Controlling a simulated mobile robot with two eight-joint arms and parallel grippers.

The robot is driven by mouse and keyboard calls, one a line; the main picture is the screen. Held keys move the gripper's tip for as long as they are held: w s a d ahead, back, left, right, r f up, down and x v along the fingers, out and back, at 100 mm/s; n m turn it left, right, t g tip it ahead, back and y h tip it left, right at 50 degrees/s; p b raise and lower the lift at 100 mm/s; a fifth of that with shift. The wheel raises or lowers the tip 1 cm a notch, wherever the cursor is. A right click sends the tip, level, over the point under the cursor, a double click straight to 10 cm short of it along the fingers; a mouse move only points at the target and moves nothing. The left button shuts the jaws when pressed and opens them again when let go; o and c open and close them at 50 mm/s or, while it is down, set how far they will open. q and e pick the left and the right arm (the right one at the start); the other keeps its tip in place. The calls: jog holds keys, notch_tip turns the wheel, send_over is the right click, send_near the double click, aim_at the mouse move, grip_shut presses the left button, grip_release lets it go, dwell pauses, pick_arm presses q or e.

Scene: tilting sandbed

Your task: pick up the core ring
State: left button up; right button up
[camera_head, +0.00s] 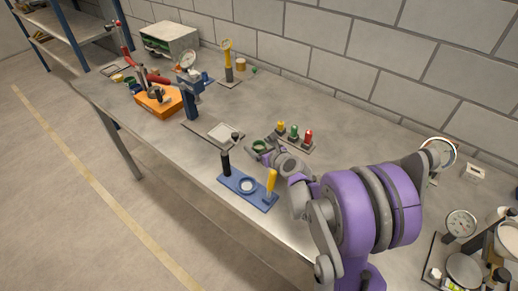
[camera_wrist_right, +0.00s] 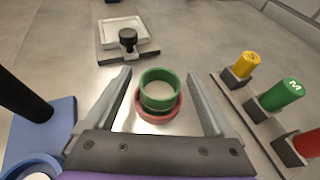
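A hollow green ring (camera_wrist_right: 160,90), which looks like the core ring, sits on a reddish ring base (camera_wrist_right: 158,117) in the right wrist view. In the head view the green ring (camera_head: 259,144) shows small on the bench, partly hidden by my gripper. My right gripper (camera_wrist_right: 159,76) is open, with one finger on each side of the green ring. Gaps show between both fingers and the ring, so they appear apart from it. In the head view the right gripper (camera_head: 264,149) reaches in low from the right. My left gripper is not in view.
Yellow, green and red knobbed pieces stand on a rack (camera_head: 293,140) close by. A blue base (camera_head: 236,191) with black and yellow posts is in front. A grey plate (camera_head: 205,136) with a white tray lies to the left. Gauges and scales (camera_head: 462,222) stand right.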

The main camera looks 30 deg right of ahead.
grip_shut()
jog(key=shift+r, duration=0.1)
